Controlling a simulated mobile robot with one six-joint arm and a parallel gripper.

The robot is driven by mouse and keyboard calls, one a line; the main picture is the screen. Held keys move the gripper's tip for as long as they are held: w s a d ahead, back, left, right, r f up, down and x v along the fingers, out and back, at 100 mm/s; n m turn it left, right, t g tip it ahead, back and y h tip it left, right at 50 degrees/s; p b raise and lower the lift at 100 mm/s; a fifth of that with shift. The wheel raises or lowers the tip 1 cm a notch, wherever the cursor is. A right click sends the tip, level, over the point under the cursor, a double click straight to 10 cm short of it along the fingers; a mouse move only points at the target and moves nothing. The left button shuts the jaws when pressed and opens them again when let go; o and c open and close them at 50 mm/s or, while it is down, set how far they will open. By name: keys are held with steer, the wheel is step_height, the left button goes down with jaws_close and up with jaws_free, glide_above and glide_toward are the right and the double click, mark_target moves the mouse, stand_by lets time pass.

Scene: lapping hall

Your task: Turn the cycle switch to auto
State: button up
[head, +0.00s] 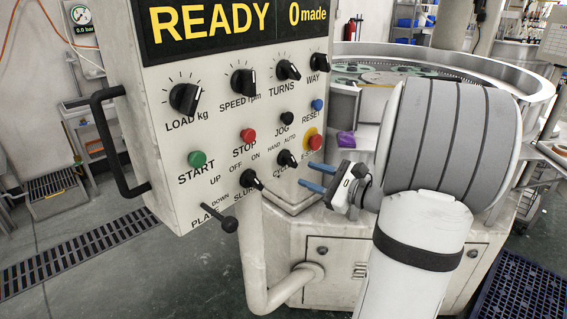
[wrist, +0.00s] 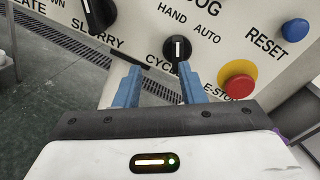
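The cycle switch (head: 286,159) is a black knob with a white pointer line, low on the white control panel (head: 150,112). It also shows in the wrist view (wrist: 177,49), with HAND and AUTO printed above it. Its pointer line appears turned toward HAND. My gripper (head: 312,177) is open and empty, with two blue fingers apart, in front of the panel and a little right of and below the switch in the head view. In the wrist view the fingertips (wrist: 158,72) are just below the knob, the right one close to it. I cannot tell whether it touches.
The red E-stop on its yellow ring (wrist: 238,82) is close right of the switch. The slurry knob (head: 252,180) is to its left, the blue reset button (wrist: 295,30) above right. A black plate lever (head: 229,224) sticks out lower left. A round lapping machine (head: 430,62) stands behind.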

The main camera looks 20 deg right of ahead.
mark_target(294, 162)
steer(key=shift+m+t+h, duration=0.4)
steer(key=shift+m+t, duration=0.2)
steer(key=w, duration=0.2)
steer(key=w+p, duration=0.1)
steer(key=w, duration=0.2)
steer(key=w+a, duration=0.1)
steer(key=w, duration=0.1)
steer(key=shift+w+a+r+p, duration=0.1)
steer(key=shift+w+p, duration=0.05)
steer(key=shift+p, duration=0.25)
jaws_close()
